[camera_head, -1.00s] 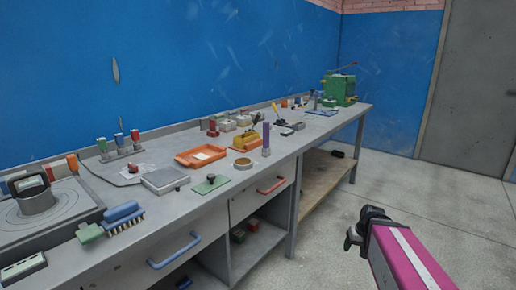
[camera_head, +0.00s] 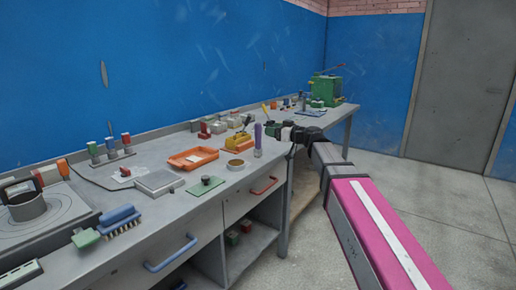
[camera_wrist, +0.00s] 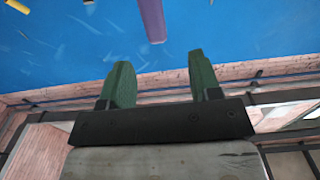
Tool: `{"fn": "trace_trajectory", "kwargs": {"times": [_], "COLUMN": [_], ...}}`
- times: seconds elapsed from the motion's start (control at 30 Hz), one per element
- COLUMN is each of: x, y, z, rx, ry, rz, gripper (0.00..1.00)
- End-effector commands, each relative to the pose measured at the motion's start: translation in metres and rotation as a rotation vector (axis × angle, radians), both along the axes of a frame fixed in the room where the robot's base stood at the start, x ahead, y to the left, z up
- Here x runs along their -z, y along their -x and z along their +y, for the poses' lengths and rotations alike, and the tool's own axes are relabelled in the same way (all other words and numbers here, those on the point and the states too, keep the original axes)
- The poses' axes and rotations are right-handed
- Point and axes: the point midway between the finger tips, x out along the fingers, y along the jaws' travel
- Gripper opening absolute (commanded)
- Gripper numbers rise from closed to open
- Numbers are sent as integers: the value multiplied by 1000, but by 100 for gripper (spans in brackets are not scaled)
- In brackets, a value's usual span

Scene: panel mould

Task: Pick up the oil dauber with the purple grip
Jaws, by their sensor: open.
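The oil dauber with the purple grip (camera_head: 258,134) stands upright near the front edge of the grey workbench, right of a round tan dish. In the wrist view its purple grip (camera_wrist: 151,18) reaches in from the top edge; its lower part is out of view there. My gripper (camera_head: 272,131) is just to the right of the dauber in the head view. In the wrist view the two green fingers of my gripper (camera_wrist: 157,62) are apart with nothing between them. The purple grip's end lies beyond the fingertips, slightly left of their middle.
The round tan dish (camera_head: 238,165), an orange tray (camera_head: 178,162) and a green plate with a knob (camera_head: 205,186) are left of the dauber. A yellow-orange holder (camera_head: 237,142) stands behind it. A green machine (camera_head: 327,91) is at the bench's far end. Floor at right is clear.

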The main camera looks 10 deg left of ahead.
Motion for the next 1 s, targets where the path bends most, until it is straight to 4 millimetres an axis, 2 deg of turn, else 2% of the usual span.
{"fn": "trace_trajectory", "kwargs": {"times": [0.3, 0.57, 0.87, 1.0], "x": [1, 3, 6, 6], "y": [-19, -26, -43, -44], "z": [40, 55, 91, 94], "rx": [-2, 0, -1, 0], "ry": [0, 1, 1, 1], "rz": [2, 3, 3, 3], "gripper": [57, 57, 57, 57]}}
